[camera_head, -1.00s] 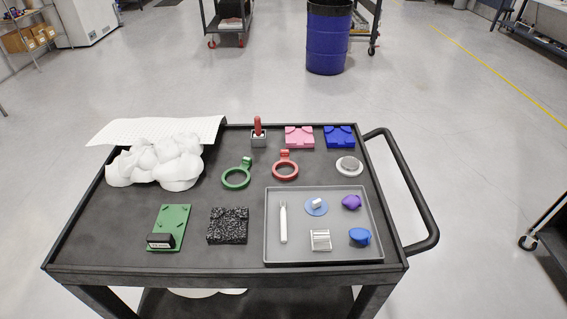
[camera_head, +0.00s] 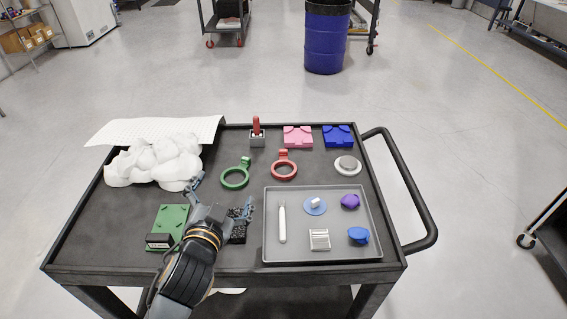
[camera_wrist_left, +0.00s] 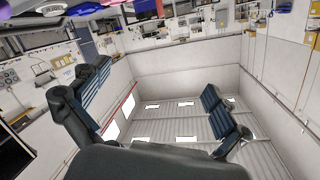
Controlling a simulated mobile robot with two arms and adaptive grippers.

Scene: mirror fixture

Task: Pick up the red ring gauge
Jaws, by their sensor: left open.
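The red ring gauge (camera_head: 284,168) lies flat on the black cart top, in the middle towards the back, its tab pointing away. The green ring gauge (camera_head: 236,177) lies to its left. My left gripper (camera_head: 223,193) is over the front left middle of the cart, its fingers spread wide and nothing between them. It is in front of the green ring and to the left of the red one, apart from both. In the left wrist view the fingers (camera_wrist_left: 155,100) are open, with walls and ceiling behind them. My right gripper is not in view.
My left arm partly covers a black speckled block (camera_head: 238,232). A green board (camera_head: 168,222) is at its left. A grey tray (camera_head: 267,235) with several small items is at the right. Pink (camera_head: 298,137) and blue (camera_head: 338,137) fixtures and a red-handled piece (camera_head: 256,128) stand behind.

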